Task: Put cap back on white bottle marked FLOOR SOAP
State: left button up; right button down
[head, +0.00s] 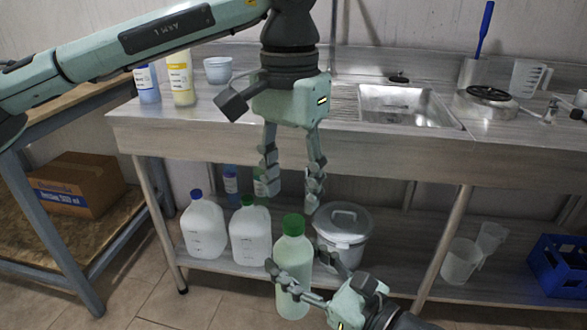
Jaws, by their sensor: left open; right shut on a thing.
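A pale whitish-green bottle (293,303) with a green cap (293,224) on its top stands upright in front of the lower shelf. My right gripper (301,264) is shut on this bottle around its body. I see no readable FLOOR SOAP marking on it, and cannot tell if the cap is tight. My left gripper (292,190) is open and empty, pointing down just above the green cap, apart from it. Two white jugs stand on the lower shelf: one with a blue cap (203,230), one with a green cap (250,240). Their markings are too small to read.
A grey lidded bucket (342,235) stands right behind the held bottle. The steel counter (225,122) with a sink (405,105) lies behind my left gripper. On it are a blue bottle (147,84), a yellow bottle (181,80) and a bowl (218,70). A blue crate (560,268) sits at right.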

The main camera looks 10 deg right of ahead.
pick_arm(q)
jog(key=n, duration=0.8)
jog(key=shift+r, duration=0.2)
jog(key=n, duration=0.7)
jog(key=shift+r, duration=0.2)
jog(key=n, duration=0.7)
jog(key=shift+d+r+n, duration=0.1)
jog(key=shift+r+n, duration=0.1)
jog(key=shift+n, duration=0.2)
jog(key=n, duration=0.7)
jog(key=shift+r, duration=0.2)
jog(key=n, duration=0.5)
jog(key=shift+r, duration=0.1)
jog(key=n, duration=0.5)
jog(key=shift+r, duration=0.15)
jog(key=n, duration=0.5)
jog(key=shift+d+r, duration=0.1)
jog(key=shift+r, duration=0.05)
jog(key=n, duration=0.5)
jog(key=shift+r, duration=0.1)
